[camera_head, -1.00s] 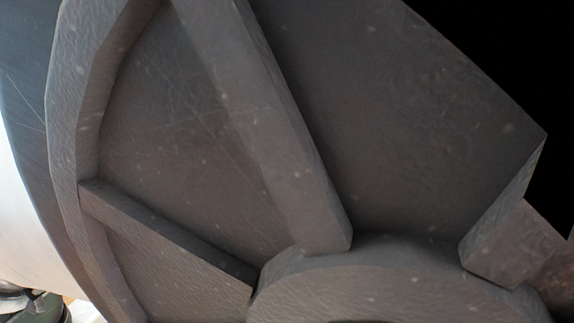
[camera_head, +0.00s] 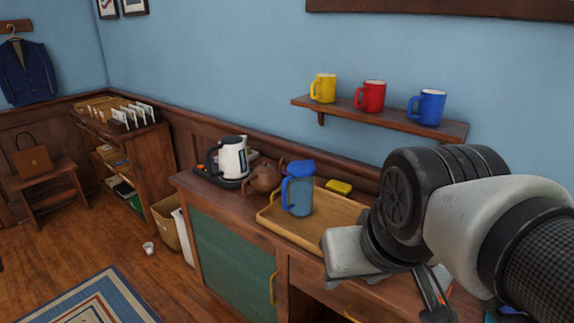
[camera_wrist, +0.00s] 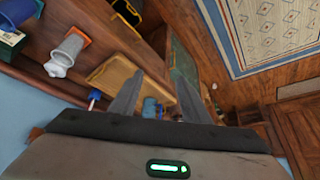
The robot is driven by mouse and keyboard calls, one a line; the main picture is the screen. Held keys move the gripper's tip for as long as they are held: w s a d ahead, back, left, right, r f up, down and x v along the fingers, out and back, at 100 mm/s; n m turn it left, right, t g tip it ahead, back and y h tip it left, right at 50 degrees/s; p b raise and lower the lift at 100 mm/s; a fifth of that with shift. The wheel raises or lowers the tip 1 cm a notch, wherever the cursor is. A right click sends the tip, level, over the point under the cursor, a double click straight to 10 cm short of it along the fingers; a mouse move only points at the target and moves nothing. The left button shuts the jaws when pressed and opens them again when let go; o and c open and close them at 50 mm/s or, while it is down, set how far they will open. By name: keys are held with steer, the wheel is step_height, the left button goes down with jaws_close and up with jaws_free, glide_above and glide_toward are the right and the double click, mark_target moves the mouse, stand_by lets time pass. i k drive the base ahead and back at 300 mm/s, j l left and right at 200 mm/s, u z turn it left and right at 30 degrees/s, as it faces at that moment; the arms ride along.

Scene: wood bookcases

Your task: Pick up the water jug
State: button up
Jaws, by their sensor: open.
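The water jug (camera_head: 300,192) is a translucent blue pitcher with a blue lid and a handle on its left side. It stands upright at the left end of a wooden tray (camera_head: 285,232) on the cabinet top. In the wrist view, a blue shape between the fingers looks like the jug (camera_wrist: 150,108), partly hidden by my gripper. My gripper (camera_wrist: 159,74) is open and empty, with its two fingers apart. In the head view my arm is at the right, and its end is to the right of the jug, apart from it.
A brown teapot (camera_head: 263,178) and a white kettle (camera_head: 233,158) stand left of the jug. A yellow sponge-like block (camera_head: 339,187) lies behind the tray. A wall shelf (camera_head: 385,118) with yellow, red and blue mugs hangs above. The floor (camera_head: 85,247) at the left is mostly clear.

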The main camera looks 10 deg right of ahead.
mark_target(300, 178)
steer(key=z, duration=1.8)
steer(key=u, duration=1.8)
steer(key=i+j+z, duration=0.3)
steer(key=j, duration=0.3)
steer(key=i+j+z, duration=0.3)
steer(key=j, duration=0.3)
steer(key=i+j+z, duration=0.15)
steer(key=j, duration=0.2)
